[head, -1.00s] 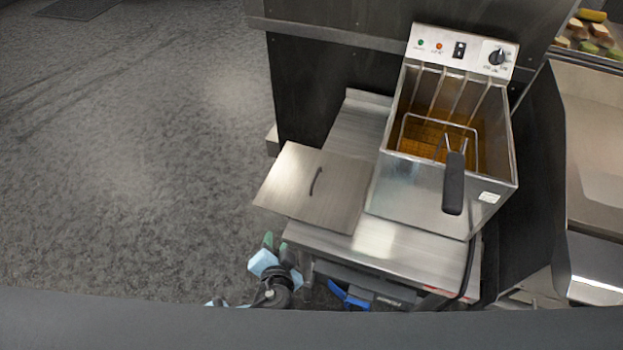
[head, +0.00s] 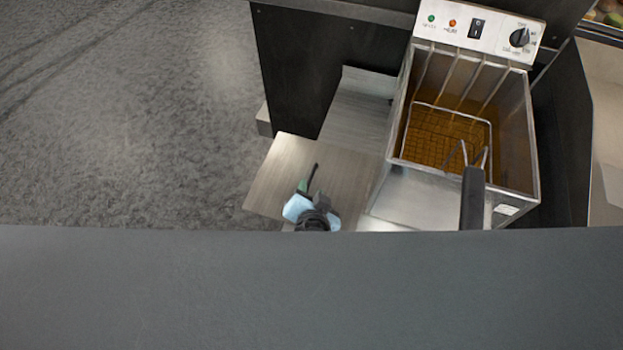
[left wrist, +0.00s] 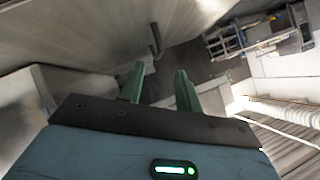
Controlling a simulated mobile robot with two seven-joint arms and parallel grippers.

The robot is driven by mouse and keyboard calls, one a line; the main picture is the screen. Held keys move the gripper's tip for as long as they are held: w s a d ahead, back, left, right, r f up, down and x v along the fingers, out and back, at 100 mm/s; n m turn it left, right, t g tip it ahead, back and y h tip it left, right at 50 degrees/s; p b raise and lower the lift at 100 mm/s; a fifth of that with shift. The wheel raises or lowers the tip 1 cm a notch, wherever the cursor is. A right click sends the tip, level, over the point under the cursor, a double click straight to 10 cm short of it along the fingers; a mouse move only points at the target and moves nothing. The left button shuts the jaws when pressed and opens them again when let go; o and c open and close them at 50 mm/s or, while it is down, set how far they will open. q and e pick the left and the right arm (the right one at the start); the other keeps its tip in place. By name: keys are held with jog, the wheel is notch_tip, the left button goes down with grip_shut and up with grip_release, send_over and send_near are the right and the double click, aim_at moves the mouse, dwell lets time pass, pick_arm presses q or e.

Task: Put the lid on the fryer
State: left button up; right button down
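The lid (head: 272,178) is a flat square metal plate with a thin dark handle (head: 313,175). It lies left of the fryer. The fryer (head: 425,198) is an open metal box holding brown oil and a wire basket with a black handle. My left gripper (head: 308,189) is over the lid's near part, close to the lid handle. In the left wrist view its green fingers (left wrist: 160,82) are apart with nothing between them. The lid handle (left wrist: 155,40) shows just beyond the fingertips there. My right gripper is out of view.
The fryer's control panel (head: 478,32) stands at its back. The black basket handle (head: 473,198) sticks out over the fryer's front. A dark cabinet (head: 320,60) is behind the lid. Open floor (head: 130,130) lies to the left.

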aim_at(311, 178)
pick_arm(q)
jog(key=shift+x, duration=3)
jog(key=shift+d, duration=0.15)
jog(key=shift+c, duration=0.4)
grip_shut()
